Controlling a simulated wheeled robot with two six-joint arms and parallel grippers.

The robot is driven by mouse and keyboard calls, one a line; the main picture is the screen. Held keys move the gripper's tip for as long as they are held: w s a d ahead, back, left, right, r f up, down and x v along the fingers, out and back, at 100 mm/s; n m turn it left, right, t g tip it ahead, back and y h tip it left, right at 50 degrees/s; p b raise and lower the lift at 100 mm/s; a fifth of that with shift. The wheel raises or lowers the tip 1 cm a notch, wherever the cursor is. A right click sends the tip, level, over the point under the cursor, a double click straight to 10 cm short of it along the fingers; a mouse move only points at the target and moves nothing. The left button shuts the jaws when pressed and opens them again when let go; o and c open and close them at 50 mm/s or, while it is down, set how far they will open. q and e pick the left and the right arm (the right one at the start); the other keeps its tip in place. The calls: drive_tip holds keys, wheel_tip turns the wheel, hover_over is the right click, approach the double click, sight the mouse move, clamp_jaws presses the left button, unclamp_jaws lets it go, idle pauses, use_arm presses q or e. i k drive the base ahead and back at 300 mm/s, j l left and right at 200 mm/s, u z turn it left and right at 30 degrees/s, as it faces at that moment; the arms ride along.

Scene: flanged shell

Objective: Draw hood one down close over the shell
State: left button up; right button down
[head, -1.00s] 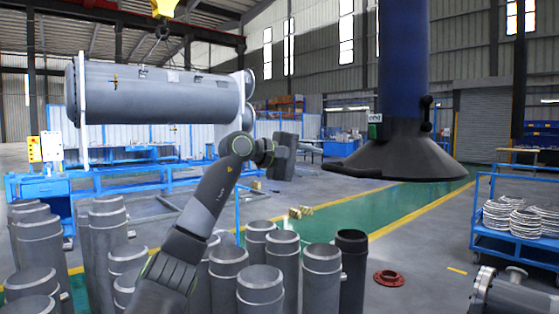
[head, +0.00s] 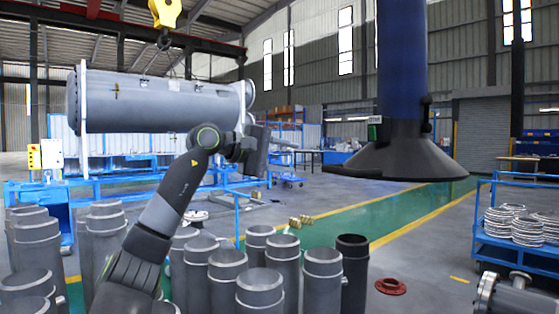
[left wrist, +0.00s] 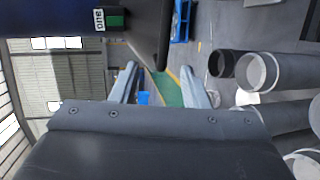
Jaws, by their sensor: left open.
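Hood one (head: 405,155) is a black flared hood under a blue duct at the right of centre in the head view. It carries a green and white tag and a dark handle on its side. In the left wrist view its tag (left wrist: 110,19) reads "one", sideways, at the top left. A grey flanged shell (head: 512,297) with a short nozzle lies at the bottom right, partly cut off. My left gripper (head: 262,150) is left of the hood and apart from it. In the left wrist view its fingers (left wrist: 158,82) are spread with nothing between them. My right gripper is not in view.
Several upright grey pipes (head: 262,290) stand in front. A large grey cylinder (head: 160,103) hangs from a yellow hook (head: 165,12) at the left. A blue cart (head: 515,248) with stacked rings is at right; a red flange (head: 391,286) lies on the floor. Floor below the hood is clear.

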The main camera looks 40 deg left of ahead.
sight(401, 153)
drive_tip(key=i+l+u, duration=0.2)
drive_tip(key=l, duration=0.15)
drive_tip(key=i+l+u, duration=0.2)
drive_tip(key=l, duration=0.15)
drive_tip(key=i+l+u, duration=0.2)
drive_tip(key=l, duration=0.15)
drive_tip(key=k, duration=0.05)
